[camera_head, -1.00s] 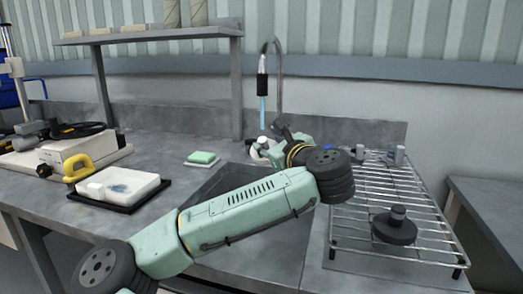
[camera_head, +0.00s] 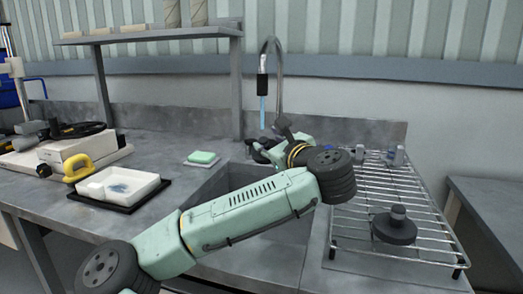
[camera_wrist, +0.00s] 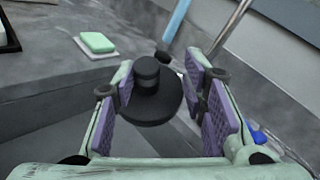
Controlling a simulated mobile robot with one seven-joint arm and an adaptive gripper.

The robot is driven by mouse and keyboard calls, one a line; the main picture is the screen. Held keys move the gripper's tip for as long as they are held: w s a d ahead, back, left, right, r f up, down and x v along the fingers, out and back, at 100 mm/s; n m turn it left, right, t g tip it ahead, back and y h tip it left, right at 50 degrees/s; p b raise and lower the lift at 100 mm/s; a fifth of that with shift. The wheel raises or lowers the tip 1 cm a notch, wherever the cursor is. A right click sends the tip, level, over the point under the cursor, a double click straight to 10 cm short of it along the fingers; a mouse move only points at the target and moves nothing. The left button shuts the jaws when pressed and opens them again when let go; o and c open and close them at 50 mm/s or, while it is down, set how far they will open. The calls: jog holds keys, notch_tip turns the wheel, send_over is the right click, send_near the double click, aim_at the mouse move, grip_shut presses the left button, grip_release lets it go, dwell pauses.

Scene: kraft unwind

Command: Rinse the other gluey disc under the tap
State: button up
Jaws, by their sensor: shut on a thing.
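My gripper (camera_head: 262,150) is over the sink (camera_head: 225,183), below the tap (camera_head: 263,84). In the wrist view its purple-padded fingers (camera_wrist: 165,88) are shut on a dark disc (camera_wrist: 150,108) with a round knob, held tilted. The knob faces the wrist camera, so the disc's other face is hidden and I cannot see any glue. A blue water stream (camera_head: 263,108) runs from the tap and also shows beyond the disc in the wrist view (camera_wrist: 176,20). I cannot tell whether it touches the disc. Another dark disc (camera_head: 394,230) sits knob-up on the wire rack (camera_head: 355,222).
A green sponge (camera_head: 202,157) lies on a white dish left of the sink. A white tray (camera_head: 140,185) and a yellow-handled tool (camera_head: 78,168) are further left. Small grey items (camera_head: 396,156) stand at the rack's back. The rack's front left is clear.

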jog(key=shift+s, duration=0.1)
jog(key=shift+s+a+b, duration=0.2)
jog(key=shift+s+a, duration=0.45)
jog(key=shift+s, duration=0.5)
jog(key=shift+s+a+b, duration=0.2)
jog(key=shift+s+a, duration=0.4)
jog(key=shift+s, duration=0.55)
jog(key=shift+s+a+b, duration=0.2)
jog(key=shift+s+a, duration=0.45)
jog(key=shift+s, duration=0.5)
jog(key=s+r+p, duration=0.1)
jog(key=s+a+r+p, duration=0.1)
jog(key=s, duration=0.1)
jog(key=s+a+r, duration=0.1)
jog(key=r, duration=0.1)
jog(key=shift+s+a+p, duration=0.15)
jog(key=shift+s+p, duration=0.05)
jog(key=shift+p, duration=0.2)
